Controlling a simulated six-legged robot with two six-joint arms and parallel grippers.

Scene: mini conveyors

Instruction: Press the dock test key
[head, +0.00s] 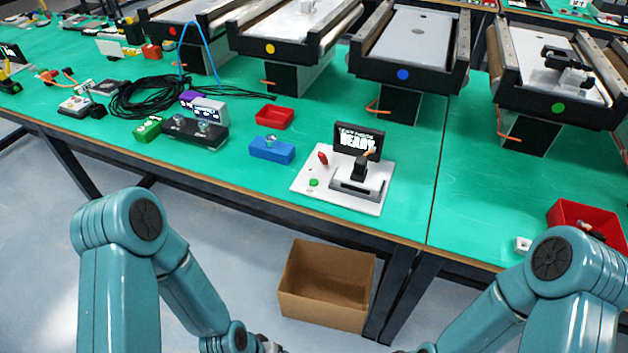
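A white dock board (359,204) lies near the front edge of the green table. It carries a black sign (358,140) whose lower line reads "READY". A green round button (314,182) sits on its left part, and a red lever-like piece (323,158) stands behind the button. A black block stands in a dark grey slotted base (355,188) on its right part. I cannot read any label marking the test key.
A blue block (272,151) and a red tray (274,117) sit left of the board. Black cables (150,97) lie further left. Mini conveyors (411,45) line the back. A red bin (562,213) stands at right. An open cardboard box (318,308) is on the floor.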

